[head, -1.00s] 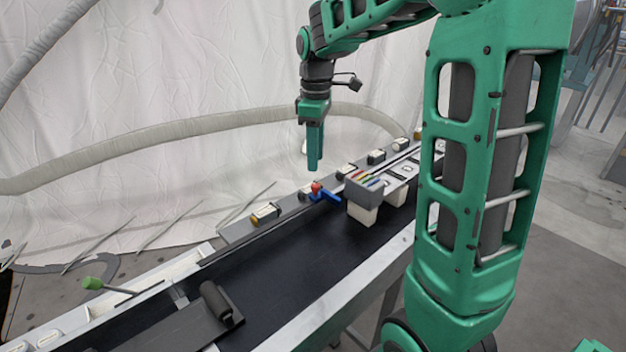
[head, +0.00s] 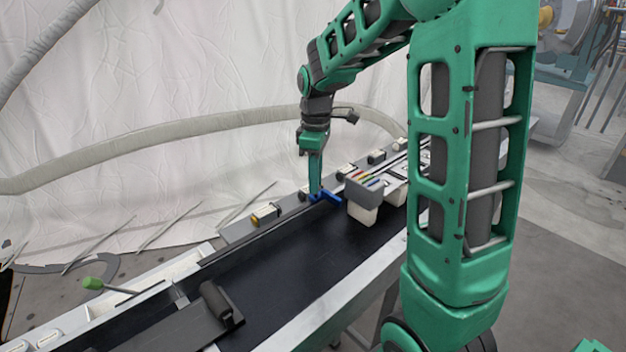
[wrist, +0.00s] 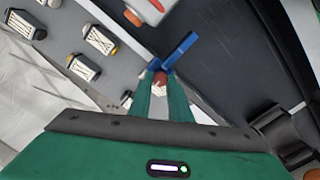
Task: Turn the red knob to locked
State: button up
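The red knob (wrist: 160,79) shows in the wrist view between the tips of my gripper's two green fingers (wrist: 160,88). A blue bar (wrist: 180,50) sticks out beside the knob, pointing up and right in that view. In the head view my gripper (head: 315,192) points straight down at the knob's place and hides the red part. The blue bar (head: 330,198) shows there just right of the fingertips. The fingers are apart with the knob between them. Whether they press on it I cannot tell. Any locked marking is not readable.
A grey block with coloured stripes (head: 364,190) on white supports stands close right of the knob. Several small boxed fittings (wrist: 100,40) line the rail. The dark belt (head: 280,255) in front is mostly clear. A green-tipped lever (head: 93,283) is at the lower left.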

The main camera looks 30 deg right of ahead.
jog(key=shift+m, duration=0.4)
grip_shut()
jog(key=m, duration=0.2)
jog(key=shift+d+m, duration=0.1)
jog(key=shift+m, duration=0.2)
jog(key=shift+w+m, duration=0.1)
jog(key=shift+m, duration=1.9)
jog(key=o, duration=0.9)
grip_release()
jog(key=shift+r, duration=0.15)
notch_tip(320, 180, up, 10)
jog(key=shift+r, duration=0.25)
